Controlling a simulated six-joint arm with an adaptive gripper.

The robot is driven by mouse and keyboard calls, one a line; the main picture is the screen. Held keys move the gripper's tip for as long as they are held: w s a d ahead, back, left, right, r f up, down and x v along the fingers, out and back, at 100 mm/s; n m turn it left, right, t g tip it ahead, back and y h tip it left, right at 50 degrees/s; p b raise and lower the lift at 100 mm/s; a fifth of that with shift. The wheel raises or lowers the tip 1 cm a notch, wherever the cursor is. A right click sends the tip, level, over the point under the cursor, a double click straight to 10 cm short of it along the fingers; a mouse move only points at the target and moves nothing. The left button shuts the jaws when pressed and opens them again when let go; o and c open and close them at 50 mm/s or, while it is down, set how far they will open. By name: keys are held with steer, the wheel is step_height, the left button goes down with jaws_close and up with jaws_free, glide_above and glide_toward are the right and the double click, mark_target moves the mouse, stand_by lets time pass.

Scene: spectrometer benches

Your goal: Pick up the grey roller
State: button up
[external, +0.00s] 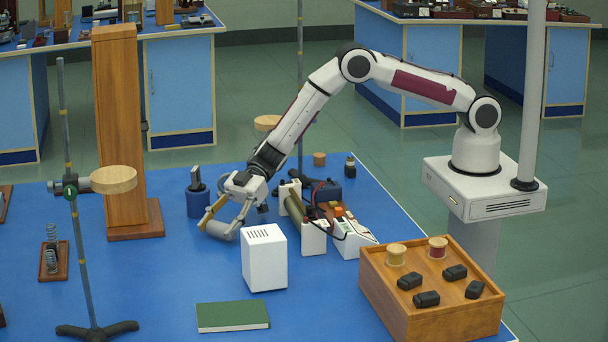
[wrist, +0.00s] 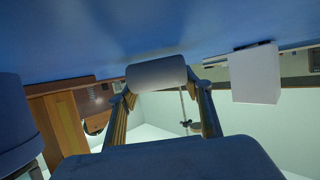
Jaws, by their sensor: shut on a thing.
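The grey roller (external: 221,229) is a smooth light-grey cylinder, low over the blue bench top left of the white box. My gripper (external: 222,225) reaches down to it and is shut on it. In the wrist view the roller (wrist: 157,74) lies crosswise between my two fingertips (wrist: 158,88), one at each end. I cannot tell whether it touches the bench top.
A white vented box (external: 264,257) stands close on the right. A blue cylinder (external: 199,203) and a tall wooden post (external: 121,130) stand behind and left. A green book (external: 232,316) lies in front. A wooden box (external: 435,314) stands at the right.

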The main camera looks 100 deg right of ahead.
mark_target(218, 225)
steer(key=shift+r, duration=4.7)
